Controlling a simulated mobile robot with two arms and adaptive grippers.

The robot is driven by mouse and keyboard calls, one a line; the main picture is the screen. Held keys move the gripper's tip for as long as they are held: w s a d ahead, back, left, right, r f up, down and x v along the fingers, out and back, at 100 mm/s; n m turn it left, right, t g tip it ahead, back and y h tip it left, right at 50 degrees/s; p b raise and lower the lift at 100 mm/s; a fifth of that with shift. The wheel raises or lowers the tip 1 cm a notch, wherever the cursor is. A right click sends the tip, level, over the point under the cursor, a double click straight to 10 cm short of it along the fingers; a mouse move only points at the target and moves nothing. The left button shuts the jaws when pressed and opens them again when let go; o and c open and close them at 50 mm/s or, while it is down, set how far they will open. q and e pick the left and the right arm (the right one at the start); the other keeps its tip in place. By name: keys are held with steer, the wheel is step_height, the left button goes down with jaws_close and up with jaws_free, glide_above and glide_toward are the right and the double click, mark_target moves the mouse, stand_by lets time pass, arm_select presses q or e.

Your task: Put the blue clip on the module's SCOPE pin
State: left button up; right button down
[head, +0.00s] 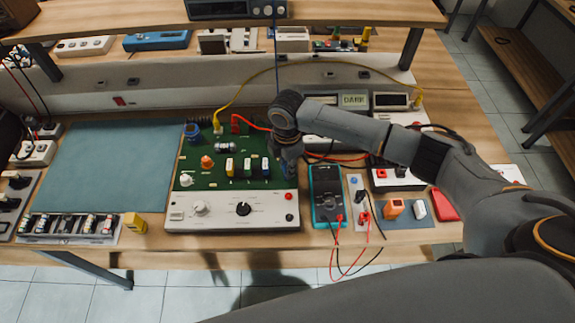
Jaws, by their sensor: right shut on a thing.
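The module (232,208) has a green board and a white front panel with knobs, and sits on the bench at the middle. My right gripper (291,170) points down at the board's right edge, with its arm coming in from the right. It is shut, and a thin blue lead (276,60) runs from the upper shelf down behind it. The blue clip at its tips is mostly hidden by the gripper. The SCOPE pin cannot be made out; labels are too small to read. My left gripper is not in view.
A yellow clip (218,125) and a red clip (235,122) with leads are at the board's back edge. A teal multimeter (327,197) stands close on the right. A green-grey mat (105,168) on the left is clear. An upper shelf (150,16) spans the back.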

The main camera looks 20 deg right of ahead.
steer(key=shift+f, duration=0.55)
stand_by(0.4)
steer(key=c, duration=1.2)
jaws_free()
step_height(320, 180, up, 12)
steer(key=shift+r, duration=0.1)
